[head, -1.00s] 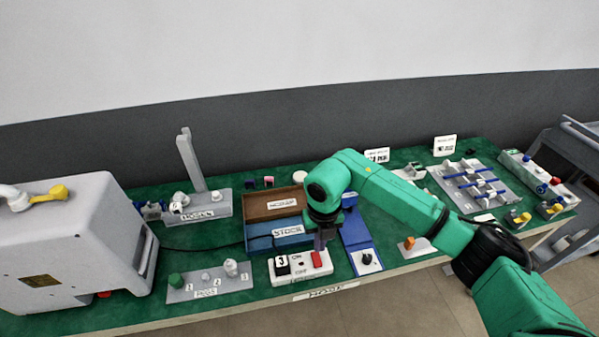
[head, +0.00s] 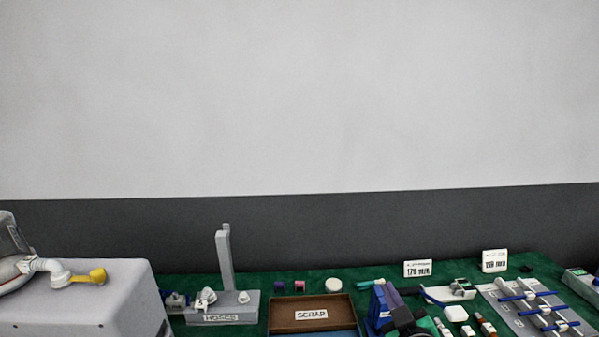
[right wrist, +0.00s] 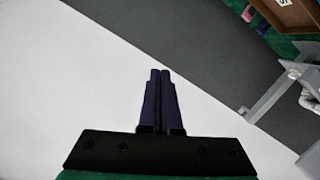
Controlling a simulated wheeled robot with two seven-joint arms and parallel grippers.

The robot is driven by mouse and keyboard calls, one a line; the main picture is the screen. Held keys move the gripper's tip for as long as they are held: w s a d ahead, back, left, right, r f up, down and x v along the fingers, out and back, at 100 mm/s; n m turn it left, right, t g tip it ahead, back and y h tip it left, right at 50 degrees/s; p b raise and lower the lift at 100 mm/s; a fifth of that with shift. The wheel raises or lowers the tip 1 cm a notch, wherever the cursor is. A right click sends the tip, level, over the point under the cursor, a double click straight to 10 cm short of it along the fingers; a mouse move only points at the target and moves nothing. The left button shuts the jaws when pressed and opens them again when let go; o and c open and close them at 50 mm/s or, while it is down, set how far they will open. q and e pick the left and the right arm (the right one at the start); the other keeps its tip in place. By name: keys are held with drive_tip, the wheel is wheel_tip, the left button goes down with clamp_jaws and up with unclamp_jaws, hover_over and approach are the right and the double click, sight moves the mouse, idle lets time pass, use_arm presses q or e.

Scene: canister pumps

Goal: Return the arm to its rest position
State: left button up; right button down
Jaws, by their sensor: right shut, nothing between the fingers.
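My right gripper (head: 399,311) is partly in the head view at the bottom edge, right of the scrap tray, dark against the blue fixture. Only a dark part and a bit of my green arm show there. In the right wrist view its two dark fingers (right wrist: 160,102) are together with nothing between them, seen against the pale wall. They touch no object that I can see. Most of my right arm is out of the head view. My left gripper is not in view.
The brown scrap tray (head: 286,317) stands on the green bench. A grey hoses stand (head: 225,262) is left of it, and a grey machine (head: 80,295) is at far left. A grey rack (head: 520,318) is at right. The wall space above is clear.

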drive_tip(key=s+d+f+m+g, duration=0.35)
drive_tip(key=s+f+g, duration=0.85)
drive_tip(key=s+f, duration=0.7)
drive_tip(key=s+f+g, duration=0.1)
drive_tip(key=s+f, duration=0.1)
drive_tip(key=f, duration=1.1)
drive_tip(key=s+f+g, duration=0.1)
drive_tip(key=s+f, duration=0.2)
drive_tip(key=f, duration=1)
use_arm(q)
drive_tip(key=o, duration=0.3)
use_arm(e)
drive_tip(key=s+d+f, duration=0.3)
drive_tip(key=s+f, duration=0.8)
drive_tip(key=s, duration=0.4)
drive_tip(key=shift+d+f+g, duration=0.3)
drive_tip(key=shift+f+g, duration=0.1)
